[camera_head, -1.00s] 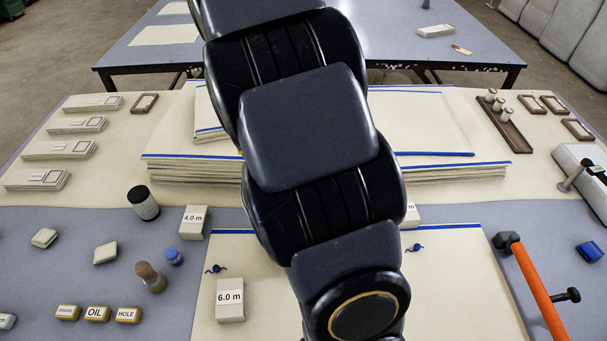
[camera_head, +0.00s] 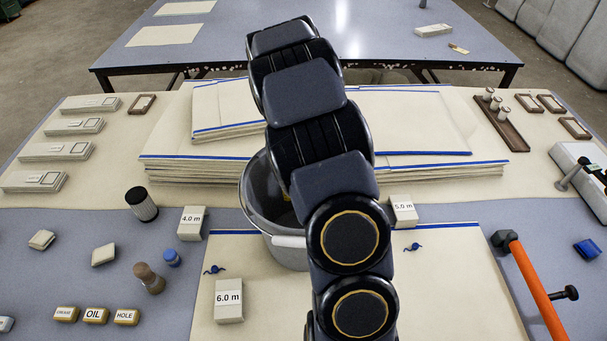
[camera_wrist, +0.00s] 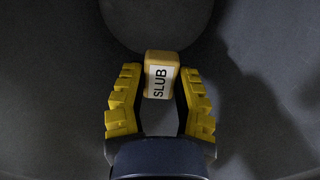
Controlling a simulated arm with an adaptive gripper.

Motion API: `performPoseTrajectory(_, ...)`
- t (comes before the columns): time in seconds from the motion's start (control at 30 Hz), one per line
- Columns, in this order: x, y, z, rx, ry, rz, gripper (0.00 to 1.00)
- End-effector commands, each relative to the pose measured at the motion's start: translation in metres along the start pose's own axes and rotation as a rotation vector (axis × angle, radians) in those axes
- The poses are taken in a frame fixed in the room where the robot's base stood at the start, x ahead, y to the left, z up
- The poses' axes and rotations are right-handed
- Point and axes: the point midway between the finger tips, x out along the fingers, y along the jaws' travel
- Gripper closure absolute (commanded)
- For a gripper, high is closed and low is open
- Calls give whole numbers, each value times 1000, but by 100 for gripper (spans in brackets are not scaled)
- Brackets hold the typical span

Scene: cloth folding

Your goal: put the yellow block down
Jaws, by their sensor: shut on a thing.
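The yellow block (camera_wrist: 160,82) with a white SLUB label shows in the wrist view, upright between the yellow fingers of my gripper (camera_wrist: 160,72). My gripper is shut on it. Around them in the wrist view are smooth dark grey surfaces, which look like the inside of a grey bucket. In the head view the grey bucket (camera_head: 287,250) stands behind my arm, partly hidden by it. A small yellow bit shows at the bucket's opening there; the block itself is hidden. I cannot tell how far it is above the bottom.
Cloth stacks (camera_head: 215,172) with blue edges lie behind the bucket. Label blocks such as 6.0 m (camera_head: 229,300) and 4.0 m (camera_head: 192,223) stand nearby. Yellow-framed OIL (camera_head: 95,316) and HOLE blocks sit at front left. An orange-handled tool (camera_head: 538,298) lies at right.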

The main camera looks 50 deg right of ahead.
Motion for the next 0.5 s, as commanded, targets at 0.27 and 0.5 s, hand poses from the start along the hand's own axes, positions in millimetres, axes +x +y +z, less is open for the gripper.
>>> performPoseTrajectory(0.27,36,0,0,-1,-2,0,96)
performPoseTrajectory(0.5,73,0,0,-1,-2,0,96)
